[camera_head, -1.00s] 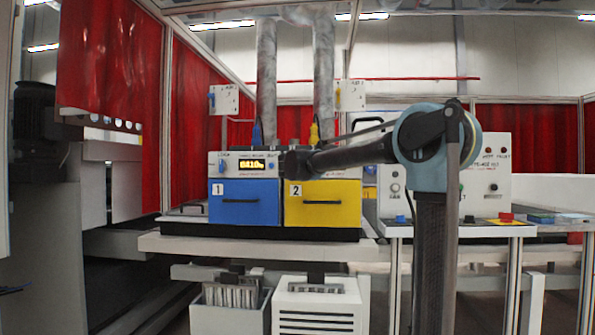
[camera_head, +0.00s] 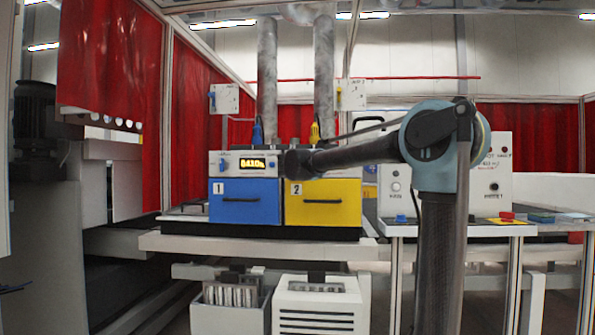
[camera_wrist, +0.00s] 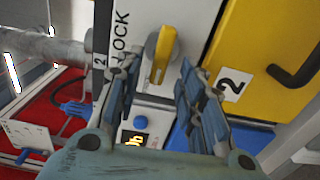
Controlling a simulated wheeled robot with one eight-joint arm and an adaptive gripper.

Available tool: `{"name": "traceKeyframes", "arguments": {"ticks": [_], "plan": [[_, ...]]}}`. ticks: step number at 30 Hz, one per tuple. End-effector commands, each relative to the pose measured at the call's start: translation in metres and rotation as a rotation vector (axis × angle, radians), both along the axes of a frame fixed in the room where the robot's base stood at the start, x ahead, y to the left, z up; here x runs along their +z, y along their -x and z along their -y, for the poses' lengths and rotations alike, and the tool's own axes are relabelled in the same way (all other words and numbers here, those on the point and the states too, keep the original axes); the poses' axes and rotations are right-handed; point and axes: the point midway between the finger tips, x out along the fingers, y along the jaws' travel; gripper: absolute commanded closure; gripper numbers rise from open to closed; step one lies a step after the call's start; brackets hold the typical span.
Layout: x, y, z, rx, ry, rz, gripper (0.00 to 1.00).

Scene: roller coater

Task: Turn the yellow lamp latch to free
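The yellow lamp latch (camera_wrist: 161,55) shows in the wrist view as a slim lever on a round pivot. It is on a white panel marked LOCK (camera_wrist: 122,38), beside the yellow door marked 2. My gripper (camera_wrist: 158,72) is open, with one blue-padded finger on each side of the lever's lower end. I see gaps at both sides and cannot tell how deep the fingers reach. In the head view my arm's dark end hides the latch and most of the gripper, in front of the upper part of the yellow drawer unit (camera_head: 330,208).
The blue drawer unit (camera_head: 245,208) with a lit display (camera_head: 252,165) stands left of the yellow one. Two grey pipes rise behind. A white control box (camera_head: 492,185) and a red button (camera_head: 507,215) are at the right. A white table (camera_head: 200,243) edge runs below.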

Motion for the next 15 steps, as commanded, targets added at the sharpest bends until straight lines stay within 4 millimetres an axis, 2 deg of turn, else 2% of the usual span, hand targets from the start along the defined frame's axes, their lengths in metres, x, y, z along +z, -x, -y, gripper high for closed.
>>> {"name": "traceKeyframes", "arguments": {"ticks": [9,15], "plan": [[-0.001,0.058,-0.003,0.004,0.0,-0.001,0.64],[-0.001,0.087,-0.004,0.004,-0.001,-0.001,0.64]]}}
